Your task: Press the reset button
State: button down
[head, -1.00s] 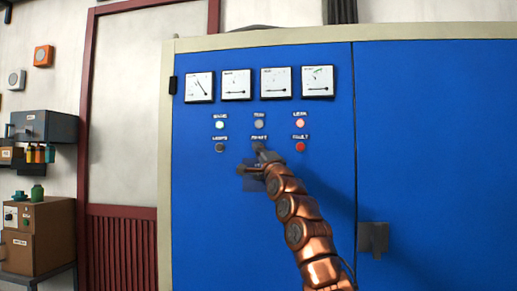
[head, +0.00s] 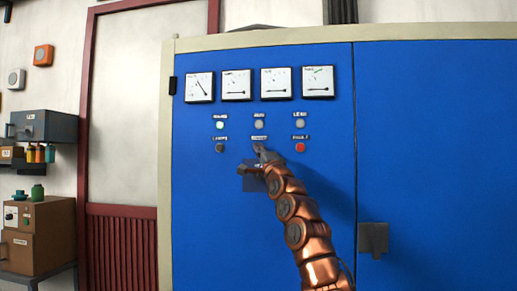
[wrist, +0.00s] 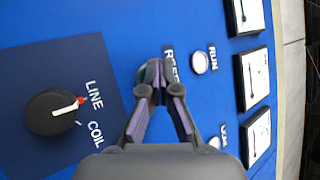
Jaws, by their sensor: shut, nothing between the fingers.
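The blue cabinet front (head: 430,150) carries two rows of small lamps and buttons. In the head view the reset button's place, under its label (head: 259,138) in the lower row's middle, is covered by my gripper (head: 263,154). In the wrist view my shut, empty gripper (wrist: 153,74) has its fingertips beside the RESET label (wrist: 170,66). A grey rounded edge, seemingly the reset button (wrist: 141,73), shows just behind the fingertips. I cannot tell whether they touch it or whether it is pushed in.
The grey RUN lamp (head: 259,124) sits above, and the red fault button (head: 300,147) is to the right. A dark button (head: 220,147) is to the left. A black rotary knob (wrist: 52,112) is on a dark plate. A grey door handle (head: 373,238) sticks out lower right.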

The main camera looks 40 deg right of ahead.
jog(key=shift+s+a+f+b, duration=0.2)
jog(key=shift+s+a+b, duration=0.1)
jog(key=shift+b, duration=0.7)
jog(key=shift+s+a+r+b, duration=0.2)
jog(key=shift+a+b, duration=0.15)
jog(key=shift+b, duration=0.25)
jog(key=shift+f, duration=0.1)
jog(key=s+a+b, duration=0.1)
jog(key=a+b, duration=0.1)
jog(key=b, duration=0.1)
jog(key=s+a+b, duration=0.1)
jog(key=a+b, duration=0.1)
jog(key=b, duration=0.1)
jog(key=shift+s+b, duration=0.4)
dwell(0.5)
